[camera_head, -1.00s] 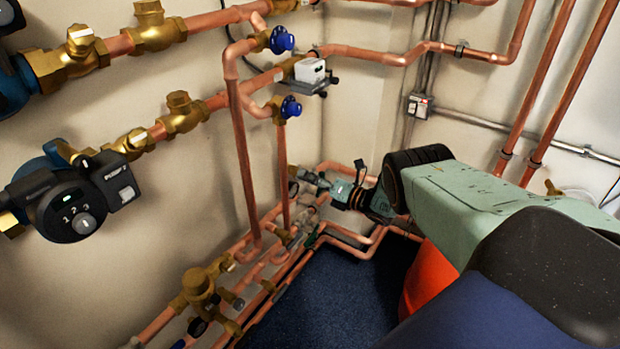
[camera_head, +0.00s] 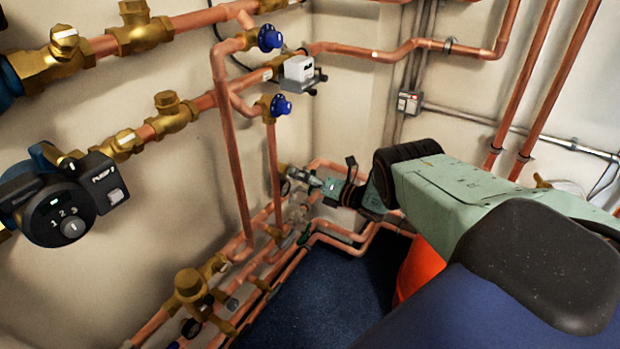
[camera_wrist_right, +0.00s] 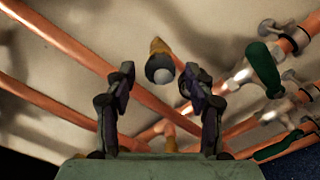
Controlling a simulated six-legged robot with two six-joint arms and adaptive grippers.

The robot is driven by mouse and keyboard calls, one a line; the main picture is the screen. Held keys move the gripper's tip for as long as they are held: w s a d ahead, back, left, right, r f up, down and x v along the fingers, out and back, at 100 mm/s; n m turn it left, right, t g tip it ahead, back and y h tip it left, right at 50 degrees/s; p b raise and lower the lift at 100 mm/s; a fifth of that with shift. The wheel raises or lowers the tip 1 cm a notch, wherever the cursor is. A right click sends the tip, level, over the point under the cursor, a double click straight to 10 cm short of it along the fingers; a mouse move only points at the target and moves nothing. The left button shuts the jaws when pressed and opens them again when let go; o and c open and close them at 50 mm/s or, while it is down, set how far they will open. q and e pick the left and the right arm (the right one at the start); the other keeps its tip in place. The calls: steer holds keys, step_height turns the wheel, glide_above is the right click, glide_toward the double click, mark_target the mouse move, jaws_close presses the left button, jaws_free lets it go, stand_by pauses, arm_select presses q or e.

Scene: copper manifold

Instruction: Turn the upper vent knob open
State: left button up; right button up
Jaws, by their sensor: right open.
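My right gripper (camera_head: 300,178) is low in the corner by the copper pipes in the head view, small and partly confused with the fittings behind it. In the right wrist view its two dark fingers (camera_wrist_right: 158,76) stand apart, with nothing held. A brass fitting with a round grey knob (camera_wrist_right: 160,69) shows in the gap between the fingertips, apart from both. In the head view an upper blue knob (camera_head: 270,38) and a lower blue knob (camera_head: 281,105) sit on brass valves, clear of the gripper. I cannot tell for sure which is the upper vent knob.
Copper pipes cross close around the gripper. Green-handled valves (camera_wrist_right: 264,68) lie to the right in the wrist view. A dark pump (camera_head: 62,208) is on the left wall. An orange-red object (camera_head: 420,272) stands below my arm. Blue floor (camera_head: 320,295) is open.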

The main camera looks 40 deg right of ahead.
steer(key=v, duration=1.2)
stand_by(0.3)
